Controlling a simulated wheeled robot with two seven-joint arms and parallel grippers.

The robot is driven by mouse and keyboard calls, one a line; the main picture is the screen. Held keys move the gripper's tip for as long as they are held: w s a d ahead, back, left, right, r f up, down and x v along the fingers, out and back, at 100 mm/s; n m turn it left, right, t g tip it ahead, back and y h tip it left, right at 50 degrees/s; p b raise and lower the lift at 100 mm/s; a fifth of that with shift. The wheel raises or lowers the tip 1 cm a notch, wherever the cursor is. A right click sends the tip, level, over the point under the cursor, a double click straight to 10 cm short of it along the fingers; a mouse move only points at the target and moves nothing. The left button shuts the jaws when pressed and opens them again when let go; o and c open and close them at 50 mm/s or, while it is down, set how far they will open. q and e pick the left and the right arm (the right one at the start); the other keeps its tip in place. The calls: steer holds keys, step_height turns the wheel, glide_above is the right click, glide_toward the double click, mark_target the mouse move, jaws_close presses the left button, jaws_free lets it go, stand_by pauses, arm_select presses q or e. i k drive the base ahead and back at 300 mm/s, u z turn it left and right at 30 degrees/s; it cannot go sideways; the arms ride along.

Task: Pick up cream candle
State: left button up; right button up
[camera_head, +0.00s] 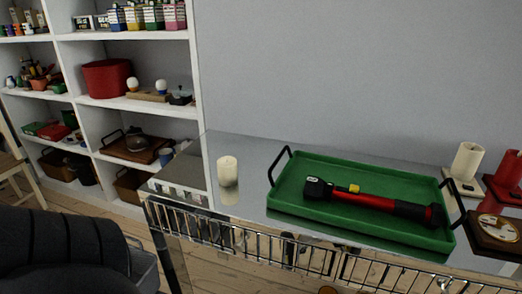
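A cream candle (228,172), a short upright cylinder, stands on the shiny table top (245,150) near its left end. It stands apart from the green tray (361,172), to the tray's left. Neither of my grippers shows in this view.
The tray has dark handles and holds a red and black flashlight (366,197). A red cylinder (508,172) and a wooden block with a round dial (497,228) sit at the right. White shelves (197,60) stand behind left. A dark ribbed seat (65,245) is at lower left.

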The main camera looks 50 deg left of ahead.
mark_target(227, 170)
steer(key=u, duration=1.85)
steer(key=k, duration=0.5)
steer(key=z, duration=0.25)
steer(key=i, duration=0.75)
steer(key=u, duration=0.6)
